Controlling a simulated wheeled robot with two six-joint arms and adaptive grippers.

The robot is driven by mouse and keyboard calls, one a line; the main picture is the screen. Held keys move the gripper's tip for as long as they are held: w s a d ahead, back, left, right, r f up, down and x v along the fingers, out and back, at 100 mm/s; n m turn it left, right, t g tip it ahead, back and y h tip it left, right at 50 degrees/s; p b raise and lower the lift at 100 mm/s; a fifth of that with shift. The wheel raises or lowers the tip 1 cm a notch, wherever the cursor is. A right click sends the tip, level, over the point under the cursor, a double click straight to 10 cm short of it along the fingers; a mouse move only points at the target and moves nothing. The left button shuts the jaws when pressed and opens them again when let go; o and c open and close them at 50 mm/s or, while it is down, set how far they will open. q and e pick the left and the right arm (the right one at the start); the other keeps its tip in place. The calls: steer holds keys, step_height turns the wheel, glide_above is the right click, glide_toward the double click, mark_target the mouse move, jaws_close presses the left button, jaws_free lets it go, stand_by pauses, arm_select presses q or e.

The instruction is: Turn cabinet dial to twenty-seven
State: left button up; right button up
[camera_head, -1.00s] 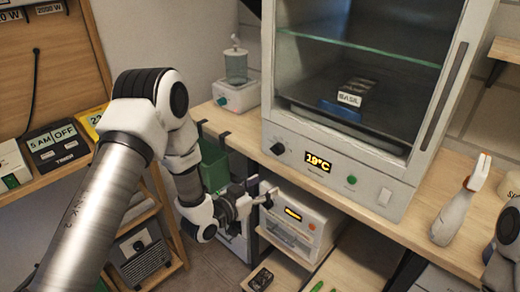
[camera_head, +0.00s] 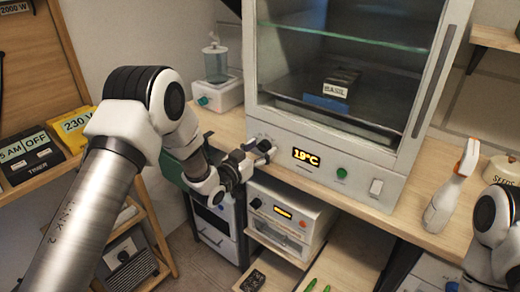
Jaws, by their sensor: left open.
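The grey glass-fronted cabinet (camera_head: 222,98) stands on the wooden bench. Its yellow display (camera_head: 318,158) reads 19°C. The dark dial seen earlier left of the display is now mostly hidden by my left gripper (camera_head: 269,150). This gripper is open, with its fingertips at the dial's place on the front panel. I cannot tell whether they touch it. A green button (camera_head: 342,173) and a pale switch (camera_head: 376,187) sit right of the display. My right arm shows at the right edge, but its gripper is out of view.
A box labelled BASIL (camera_head: 337,88) sits inside the cabinet. Below the bench stands a white device with an orange display (camera_head: 285,213). A white spray bottle (camera_head: 446,192) stands on the bench at right. A lidded clear vessel (camera_head: 215,62) stands on a white base at the left.

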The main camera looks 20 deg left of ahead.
arm_select(q)
steer(key=shift+a, duration=0.1)
steer(key=shift+c, duration=0.6)
steer(key=c, duration=1)
